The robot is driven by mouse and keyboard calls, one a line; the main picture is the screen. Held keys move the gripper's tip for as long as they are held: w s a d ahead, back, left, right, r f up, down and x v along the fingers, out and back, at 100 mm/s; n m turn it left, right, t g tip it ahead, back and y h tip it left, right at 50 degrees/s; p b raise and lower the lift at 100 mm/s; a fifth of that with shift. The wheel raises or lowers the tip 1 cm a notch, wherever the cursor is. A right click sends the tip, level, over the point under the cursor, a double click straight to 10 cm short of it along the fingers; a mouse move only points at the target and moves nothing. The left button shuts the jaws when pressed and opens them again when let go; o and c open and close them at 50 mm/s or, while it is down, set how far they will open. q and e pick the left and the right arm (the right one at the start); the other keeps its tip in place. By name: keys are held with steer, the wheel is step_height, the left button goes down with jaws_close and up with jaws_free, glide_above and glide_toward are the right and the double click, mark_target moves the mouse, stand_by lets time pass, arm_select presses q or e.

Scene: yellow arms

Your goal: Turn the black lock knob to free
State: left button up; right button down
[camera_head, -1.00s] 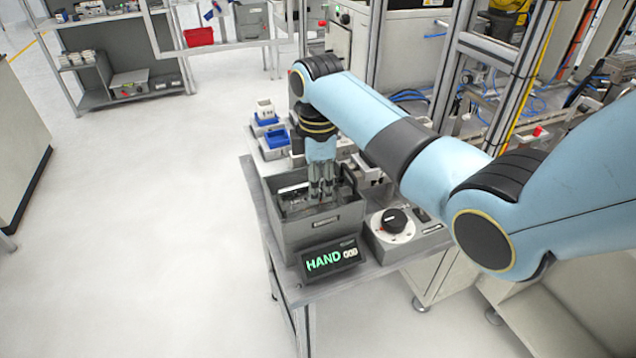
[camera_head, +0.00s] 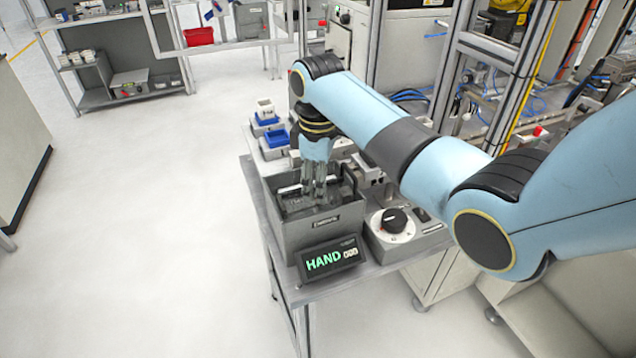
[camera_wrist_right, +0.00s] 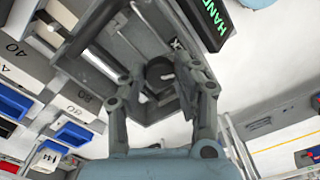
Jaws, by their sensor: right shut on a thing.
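A dark round knob (camera_wrist_right: 160,72) lies between the fingertips of my right gripper (camera_wrist_right: 162,82) in the right wrist view, inside a grey open-topped bin (camera_wrist_right: 165,125). I take it for the black lock knob. In the head view my right gripper (camera_head: 319,188) points down into the bin (camera_head: 305,235), its fingers close together, and the knob there is hidden by the fingers and walls. The gripper is shut on the knob. My left gripper is in neither view.
A display reading HAND (camera_head: 332,258) stands before the bin. Right of it, a box carries a white dial with another black knob (camera_head: 394,220). Blue and white small boxes (camera_head: 275,138) stand behind the bin. Open floor lies left of the table.

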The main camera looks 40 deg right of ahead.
steer(key=m, duration=0.6)
steer(key=shift+m, duration=0.3)
steer(key=m, duration=0.6)
steer(key=shift+m, duration=0.3)
steer(key=c, duration=1)
jaws_free()
step_height(320, 180, up, 8)
steer(key=shift+f, duration=0.2)
